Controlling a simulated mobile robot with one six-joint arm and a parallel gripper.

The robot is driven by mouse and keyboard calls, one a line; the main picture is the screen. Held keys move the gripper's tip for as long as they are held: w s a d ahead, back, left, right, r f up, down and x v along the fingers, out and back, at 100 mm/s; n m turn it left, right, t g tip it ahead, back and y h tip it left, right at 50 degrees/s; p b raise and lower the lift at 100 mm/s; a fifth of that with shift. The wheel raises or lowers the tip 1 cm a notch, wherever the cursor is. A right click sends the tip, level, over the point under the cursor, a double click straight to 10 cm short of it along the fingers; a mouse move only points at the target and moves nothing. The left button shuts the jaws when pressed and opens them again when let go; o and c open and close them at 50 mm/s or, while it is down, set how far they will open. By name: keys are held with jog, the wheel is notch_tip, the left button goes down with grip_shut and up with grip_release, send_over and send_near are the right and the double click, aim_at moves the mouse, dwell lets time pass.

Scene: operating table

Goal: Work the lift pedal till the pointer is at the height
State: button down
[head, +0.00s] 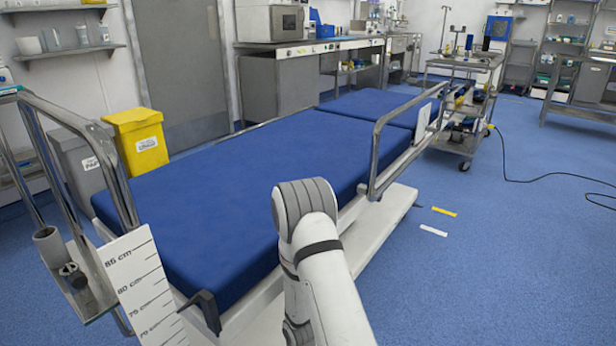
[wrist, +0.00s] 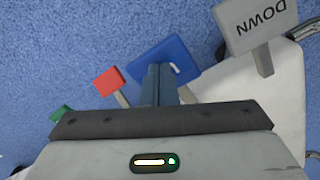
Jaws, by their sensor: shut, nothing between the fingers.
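The operating table (head: 240,165) with its blue mattress stands in the head view. A white height scale (head: 150,290) marked 85, 80, 75 and lower stands at its near left corner. A black bracket (head: 205,308), apparently the pointer, sticks out beside the scale's right edge, around the lower marks; its exact reading is unclear. In the wrist view my gripper (wrist: 160,82) is shut and empty, its fingers in front of a blue pedal (wrist: 145,62); contact cannot be told. A grey plate reading DOWN (wrist: 255,22) appears upside down at upper right.
A red pedal (wrist: 108,80) and a green one (wrist: 60,112) lie left of the blue one. The white table base (wrist: 270,90) is at right. A metal side rail (head: 376,150) borders the table. Blue floor (head: 480,260) is free at right.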

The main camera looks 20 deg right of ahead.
notch_tip(320, 180, up, 7)
jog(key=p, duration=0.6)
jog(key=shift+f, duration=0.1)
